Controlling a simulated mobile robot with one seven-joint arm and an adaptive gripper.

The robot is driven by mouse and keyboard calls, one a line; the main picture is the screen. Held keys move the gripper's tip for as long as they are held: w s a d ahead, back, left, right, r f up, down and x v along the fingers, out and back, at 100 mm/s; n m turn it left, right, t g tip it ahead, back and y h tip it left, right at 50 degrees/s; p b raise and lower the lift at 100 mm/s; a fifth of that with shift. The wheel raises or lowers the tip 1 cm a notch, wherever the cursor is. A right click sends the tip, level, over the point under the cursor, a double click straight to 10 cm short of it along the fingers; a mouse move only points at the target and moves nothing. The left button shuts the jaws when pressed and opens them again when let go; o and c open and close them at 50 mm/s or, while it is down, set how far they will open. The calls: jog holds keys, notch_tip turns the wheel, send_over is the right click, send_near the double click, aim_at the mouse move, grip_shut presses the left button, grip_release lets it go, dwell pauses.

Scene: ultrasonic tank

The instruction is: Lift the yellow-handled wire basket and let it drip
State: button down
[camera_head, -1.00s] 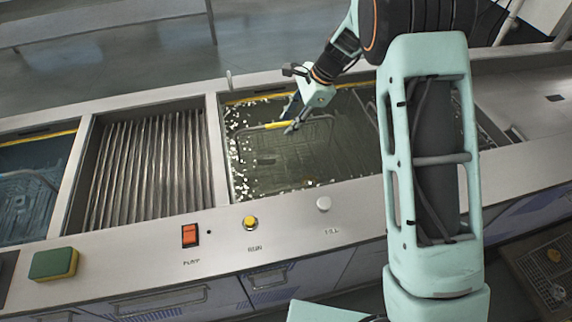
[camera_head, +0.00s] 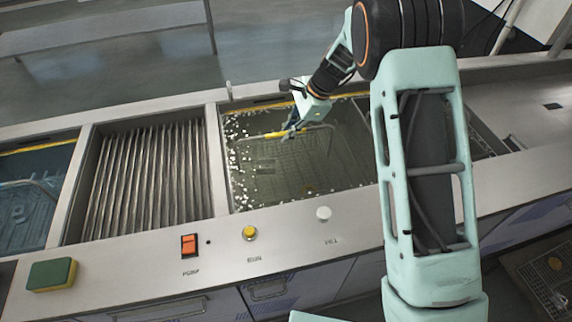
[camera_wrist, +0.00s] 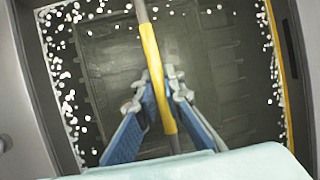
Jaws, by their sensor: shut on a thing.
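The wire basket (camera_head: 300,160) sits in the liquid of the middle-right tank, its mesh dim below the surface. Its raised bar carries a yellow handle (camera_head: 273,135), which stands above the basket. My gripper (camera_head: 291,131) is at this handle, with its fingers on either side of it. In the wrist view the yellow handle (camera_wrist: 152,62) runs between the blue and grey fingers (camera_wrist: 166,88), and they are shut on it. The basket's lower parts are blurred by the liquid.
White flecks float along the tank's edges. A ribbed bay (camera_head: 150,180) lies to the left, then another liquid-filled tank (camera_head: 25,200). The front ledge has an orange switch (camera_head: 189,244), a yellow button (camera_head: 250,232), a pale button (camera_head: 323,213) and a green-yellow sponge (camera_head: 52,274).

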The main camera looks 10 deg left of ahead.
jog(key=shift+r, duration=0.25)
notch_tip(320, 180, up, 22)
jog(key=p, duration=0.4)
jog(key=shift+f, duration=0.15)
dwell(0.4)
dwell(5.8)
